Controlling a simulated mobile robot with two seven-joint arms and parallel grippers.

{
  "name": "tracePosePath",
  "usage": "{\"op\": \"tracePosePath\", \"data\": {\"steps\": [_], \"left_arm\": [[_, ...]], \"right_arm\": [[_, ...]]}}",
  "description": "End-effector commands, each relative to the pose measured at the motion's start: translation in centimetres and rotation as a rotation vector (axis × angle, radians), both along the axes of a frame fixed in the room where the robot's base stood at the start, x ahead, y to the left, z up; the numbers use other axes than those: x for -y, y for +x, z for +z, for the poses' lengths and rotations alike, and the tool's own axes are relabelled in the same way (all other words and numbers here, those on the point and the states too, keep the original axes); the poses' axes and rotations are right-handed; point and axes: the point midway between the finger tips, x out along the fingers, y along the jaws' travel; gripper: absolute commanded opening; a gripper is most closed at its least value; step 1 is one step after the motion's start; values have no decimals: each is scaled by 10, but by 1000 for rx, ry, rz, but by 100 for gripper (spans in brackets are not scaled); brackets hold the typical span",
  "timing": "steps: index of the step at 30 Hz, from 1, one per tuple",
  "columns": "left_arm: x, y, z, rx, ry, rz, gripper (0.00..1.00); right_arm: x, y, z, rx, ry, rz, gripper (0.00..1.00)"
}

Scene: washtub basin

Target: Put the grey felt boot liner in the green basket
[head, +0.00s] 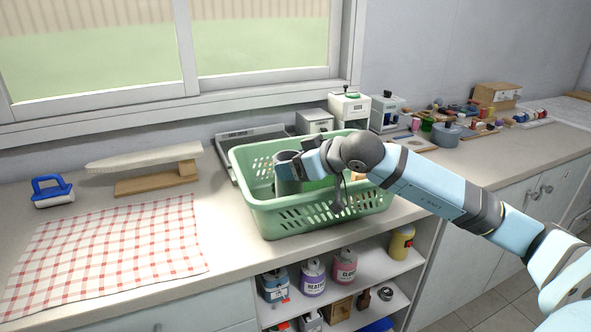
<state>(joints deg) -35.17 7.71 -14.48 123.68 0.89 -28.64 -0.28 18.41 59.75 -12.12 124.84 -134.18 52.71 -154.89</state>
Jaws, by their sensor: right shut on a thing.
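The green basket (318,213) stands on the worktop, with slotted walls and an open top. My right gripper (300,164) reaches over the basket from the right, its jaws shut on the grey felt boot liner (287,184). The liner is upright and shows within the basket's rim, towards the left side. I cannot tell whether its lower end touches the basket floor. My wrist and arm hide part of the basket's right side. My left gripper is not in view.
A red-checked cloth (105,250) lies at left, with a blue-handled brush (52,191) and a small ironing board (150,157) behind it. Small machines (349,109) stand behind the basket. Thread spools and a blue-grey pot (446,135) are at right. Open shelves hold tins (313,277) below.

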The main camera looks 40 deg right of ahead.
Motion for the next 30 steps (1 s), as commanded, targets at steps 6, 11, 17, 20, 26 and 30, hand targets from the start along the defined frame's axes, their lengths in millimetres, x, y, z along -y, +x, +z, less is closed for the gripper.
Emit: {"op": "tracePosePath", "data": {"steps": [6, 11, 17, 20, 26, 30], "left_arm": [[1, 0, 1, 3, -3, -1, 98], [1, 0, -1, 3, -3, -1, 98], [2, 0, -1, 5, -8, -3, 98], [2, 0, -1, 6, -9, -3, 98], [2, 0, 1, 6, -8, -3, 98], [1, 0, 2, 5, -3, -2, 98]], "right_arm": [[0, 0, -10, 4, -1, 0, 30], [0, 0, -13, 3, -2, 0, 30], [0, 0, -14, 1, -1, 0, 95], [0, 0, -14, 1, -1, 0, 95], [0, 0, -12, 1, -1, 0, 95], [3, -4, -8, 2, -4, -1, 95]]}}
